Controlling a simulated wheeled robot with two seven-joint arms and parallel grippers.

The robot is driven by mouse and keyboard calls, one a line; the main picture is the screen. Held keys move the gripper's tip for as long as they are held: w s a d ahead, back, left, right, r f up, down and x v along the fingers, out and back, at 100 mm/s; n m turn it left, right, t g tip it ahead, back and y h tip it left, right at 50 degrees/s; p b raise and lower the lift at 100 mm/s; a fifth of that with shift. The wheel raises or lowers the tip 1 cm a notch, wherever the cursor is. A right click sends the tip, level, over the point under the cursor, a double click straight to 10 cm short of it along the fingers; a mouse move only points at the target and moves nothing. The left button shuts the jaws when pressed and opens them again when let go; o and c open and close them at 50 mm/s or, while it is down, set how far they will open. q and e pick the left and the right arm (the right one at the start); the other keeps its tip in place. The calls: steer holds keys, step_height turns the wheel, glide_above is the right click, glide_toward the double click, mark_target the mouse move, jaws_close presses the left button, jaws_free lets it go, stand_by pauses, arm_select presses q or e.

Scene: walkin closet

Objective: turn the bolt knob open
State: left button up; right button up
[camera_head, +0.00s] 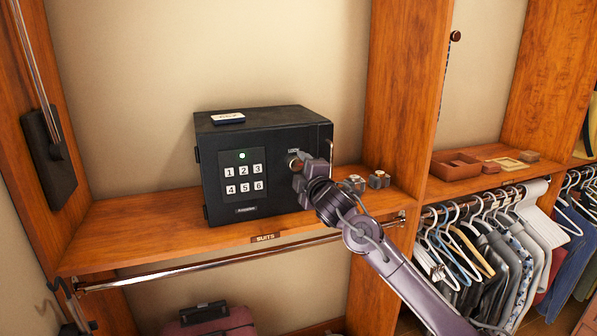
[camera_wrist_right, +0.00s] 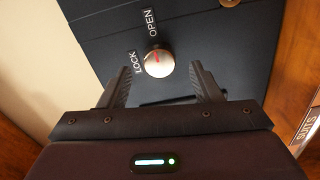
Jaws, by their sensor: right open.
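The black safe (camera_head: 258,208) stands on the wooden shelf, its keypad front facing me with a green light lit. The round silver bolt knob (camera_head: 293,163) is at the right of its front, partly covered by my gripper. In the right wrist view the knob (camera_wrist_right: 160,65) has a red mark slanting toward the LOCK label (camera_wrist_right: 135,62); the OPEN label (camera_wrist_right: 152,23) is above it. My right gripper (camera_wrist_right: 160,78) is open, its fingers on either side of the knob with gaps showing. It also shows in the head view (camera_head: 304,173). My left gripper is not in view.
Two watch-like items (camera_head: 365,183) sit on the shelf right of the safe. A wooden upright (camera_head: 405,90) stands to the right, with hanging clothes (camera_head: 500,250) beyond. Shelf left of the safe is clear.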

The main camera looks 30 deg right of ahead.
steer(key=b+v, duration=0.1)
steer(key=v, duration=0.4)
steer(key=shift+s, duration=0.2)
